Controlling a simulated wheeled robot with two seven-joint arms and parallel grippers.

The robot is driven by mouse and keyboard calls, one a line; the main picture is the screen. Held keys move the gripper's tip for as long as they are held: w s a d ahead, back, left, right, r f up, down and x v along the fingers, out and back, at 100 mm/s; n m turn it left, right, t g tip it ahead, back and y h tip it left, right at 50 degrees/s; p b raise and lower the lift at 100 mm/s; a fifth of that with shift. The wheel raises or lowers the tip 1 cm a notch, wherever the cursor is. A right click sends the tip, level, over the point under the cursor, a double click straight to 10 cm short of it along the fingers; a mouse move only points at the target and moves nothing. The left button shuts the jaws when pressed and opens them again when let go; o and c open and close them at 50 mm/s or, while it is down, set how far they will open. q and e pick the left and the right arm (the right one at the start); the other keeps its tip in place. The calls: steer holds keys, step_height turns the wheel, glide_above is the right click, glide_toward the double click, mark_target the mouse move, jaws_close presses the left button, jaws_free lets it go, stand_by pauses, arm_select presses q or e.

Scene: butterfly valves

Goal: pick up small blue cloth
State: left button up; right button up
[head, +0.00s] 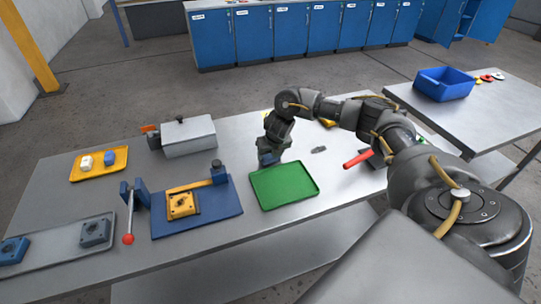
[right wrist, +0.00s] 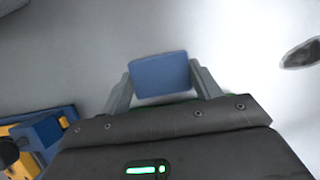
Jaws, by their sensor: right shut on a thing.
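The small blue cloth (right wrist: 160,76) shows in the right wrist view as a flat blue piece between the two fingers of my right gripper (right wrist: 162,84). The gripper is shut on it. In the head view my right gripper (head: 269,155) points down just behind the green tray (head: 284,186), with a bit of blue at its fingertips. I cannot tell whether the cloth still touches the table. My left gripper is not in view.
A blue fixture (head: 215,222) holding a yellow valve part (head: 181,205) stands left of the green tray. A grey box (head: 188,137) and a yellow tray (head: 99,164) are farther left. A red-handled tool (head: 358,159) lies to the right. A blue bin (head: 444,84) stands on the side table.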

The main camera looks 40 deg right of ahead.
mark_target(271, 158)
steer(key=shift+r, duration=0.45)
steer(key=v, duration=0.4)
steer(key=shift+a+r, duration=0.1)
steer(key=shift+a, duration=0.25)
steer(key=s+a+r+p, duration=0.5)
steer(key=s+a+r, duration=0.2)
steer(key=s+a, duration=0.1)
steer(key=shift+s+r, duration=0.4)
steer(key=shift+s, duration=0.25)
